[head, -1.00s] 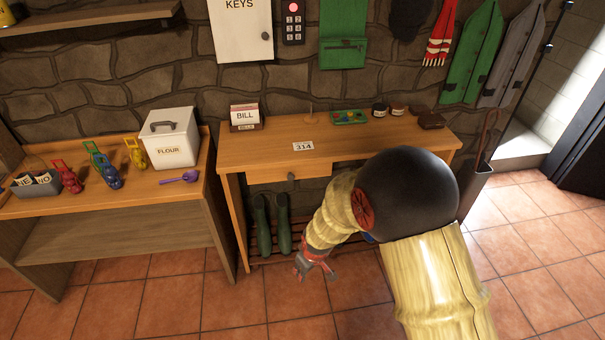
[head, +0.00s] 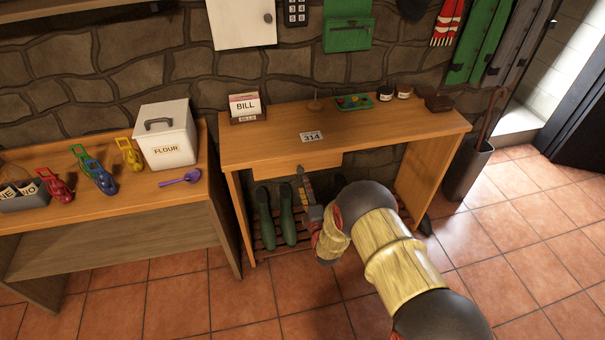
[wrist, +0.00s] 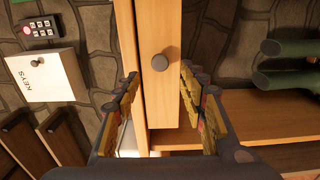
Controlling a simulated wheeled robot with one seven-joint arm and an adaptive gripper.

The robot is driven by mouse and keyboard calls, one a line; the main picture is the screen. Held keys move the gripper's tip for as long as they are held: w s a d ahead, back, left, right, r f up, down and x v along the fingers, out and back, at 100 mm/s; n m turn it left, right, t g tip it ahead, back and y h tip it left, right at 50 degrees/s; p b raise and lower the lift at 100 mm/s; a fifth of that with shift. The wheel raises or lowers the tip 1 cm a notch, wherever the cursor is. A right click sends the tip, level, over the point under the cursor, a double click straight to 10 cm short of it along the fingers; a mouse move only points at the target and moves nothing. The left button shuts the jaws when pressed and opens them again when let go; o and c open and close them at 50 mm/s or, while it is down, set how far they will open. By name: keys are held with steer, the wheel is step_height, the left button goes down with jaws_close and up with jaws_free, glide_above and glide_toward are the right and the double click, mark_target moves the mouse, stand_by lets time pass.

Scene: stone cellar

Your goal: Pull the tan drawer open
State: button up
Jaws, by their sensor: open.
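The tan drawer (head: 275,167) sits under the top of the wooden side table (head: 400,130) and looks shut. Its front also shows upright in the middle of the wrist view (wrist: 160,105), with a round dark knob (wrist: 159,62). My gripper (head: 302,178) is at the drawer front, just below the knob in the head view. In the wrist view my gripper (wrist: 160,78) is open, with one finger on each side of the drawer front's picture and the knob between and just beyond the tips. I cannot tell whether anything touches. Nothing is held.
A bill holder (head: 246,108), green tray (head: 354,102) and jars stand on the tabletop. Green boots (head: 265,215) stand on the slatted shelf below the drawer. A bench (head: 120,190) with a flour box (head: 166,136) is at left. An umbrella stand (head: 467,170) is at right.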

mark_target(301, 172)
steer(key=b+x, duration=0.2)
steer(key=x, duration=0.4)
steer(key=shift+w+f, duration=0.2)
steer(key=shift+w, duration=0.1)
steer(key=shift+w+a+r, duration=0.15)
steer(key=shift+w, duration=0.2)
jaws_close()
stand_by(0.4)
